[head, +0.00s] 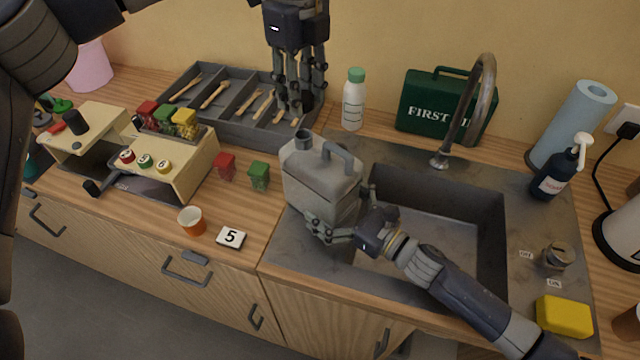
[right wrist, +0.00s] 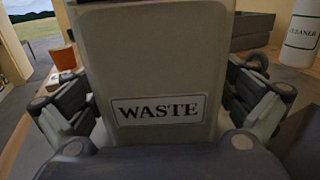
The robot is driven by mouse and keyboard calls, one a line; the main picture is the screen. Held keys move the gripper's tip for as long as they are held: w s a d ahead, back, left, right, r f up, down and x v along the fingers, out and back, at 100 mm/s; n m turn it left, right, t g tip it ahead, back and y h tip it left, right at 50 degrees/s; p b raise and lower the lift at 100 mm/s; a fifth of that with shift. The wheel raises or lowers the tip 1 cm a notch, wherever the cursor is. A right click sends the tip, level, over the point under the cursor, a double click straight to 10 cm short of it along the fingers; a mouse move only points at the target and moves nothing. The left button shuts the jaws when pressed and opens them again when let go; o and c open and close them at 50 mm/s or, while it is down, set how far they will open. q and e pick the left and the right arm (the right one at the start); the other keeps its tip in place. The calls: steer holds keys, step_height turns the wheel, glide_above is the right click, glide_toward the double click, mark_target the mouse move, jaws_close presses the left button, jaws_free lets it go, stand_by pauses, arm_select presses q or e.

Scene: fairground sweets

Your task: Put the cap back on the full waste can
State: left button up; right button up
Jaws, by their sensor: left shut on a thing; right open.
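The grey waste can (head: 318,185) stands upright at the left edge of the sink, with a handle and a neck (head: 303,142) on top. Its WASTE label (right wrist: 160,109) faces me in the right wrist view. My right gripper (head: 345,214) is open, with fingers on both sides of the can's lower body. My left gripper (head: 300,106) points down over the right end of the grey tray, behind the can. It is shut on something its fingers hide. I see no cap lying loose, and cannot tell whether the held thing is the cap.
The divided tray (head: 238,127) holds several wooden utensils. A green-capped bottle (head: 354,100) and a first aid box (head: 444,102) stand behind the can. The tap (head: 478,100) arches over the sink (head: 440,205).

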mark_target(303, 134)
steer(key=shift+w+a, duration=0.4)
steer(key=shift+a, duration=0.1)
steer(key=c, duration=1.5)
arm_select(q)
steer(key=shift+f, duration=2.45)
arm_select(e)
steer(key=shift+c, duration=0.2)
arm_select(q)
steer(key=shift+f, duration=0.1)
steer(key=shift+f, duration=0.8)
steer(key=shift+f, duration=0.55)
